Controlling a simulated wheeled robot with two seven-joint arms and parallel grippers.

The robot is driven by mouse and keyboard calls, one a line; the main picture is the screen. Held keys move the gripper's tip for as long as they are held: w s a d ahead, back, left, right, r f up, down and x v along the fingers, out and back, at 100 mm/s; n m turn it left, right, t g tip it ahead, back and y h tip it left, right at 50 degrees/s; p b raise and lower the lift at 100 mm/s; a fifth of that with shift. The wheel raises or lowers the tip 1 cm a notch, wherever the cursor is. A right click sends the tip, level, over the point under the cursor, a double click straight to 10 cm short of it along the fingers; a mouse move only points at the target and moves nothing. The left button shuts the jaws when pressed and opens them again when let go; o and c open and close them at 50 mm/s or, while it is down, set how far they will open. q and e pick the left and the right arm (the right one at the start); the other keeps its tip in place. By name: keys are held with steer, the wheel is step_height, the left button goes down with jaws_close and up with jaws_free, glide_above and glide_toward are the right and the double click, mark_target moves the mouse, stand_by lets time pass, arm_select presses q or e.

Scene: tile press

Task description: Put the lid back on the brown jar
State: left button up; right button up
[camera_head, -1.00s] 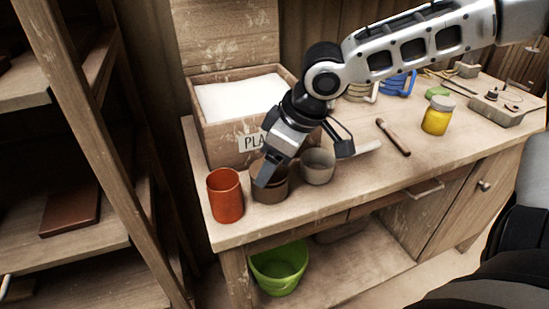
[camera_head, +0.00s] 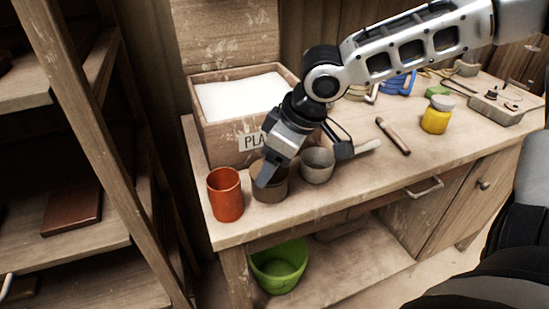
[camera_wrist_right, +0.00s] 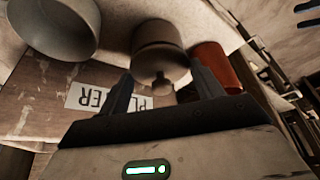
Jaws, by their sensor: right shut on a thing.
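The brown jar (camera_head: 271,192) stands near the front left of the workbench, partly hidden by my gripper. In the right wrist view the brown jar (camera_wrist_right: 158,32) shows with its knobbed brown lid (camera_wrist_right: 160,68) at its mouth. I cannot tell whether the lid is fully seated or slightly above the rim. My right gripper (camera_head: 275,172) is over the jar's mouth, pointing down. In the wrist view its fingers (camera_wrist_right: 163,88) are on either side of the lid, shut on it. My left gripper is not in view.
An orange-red cup (camera_head: 225,196) stands close left of the jar and a grey cup (camera_head: 318,167) close right. The plaster box (camera_head: 222,137) is just behind. A green bucket (camera_head: 279,268) is below.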

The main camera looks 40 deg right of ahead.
stand_by(0.3)
steer(key=o, duration=1.3)
steer(key=shift+c, duration=0.2)
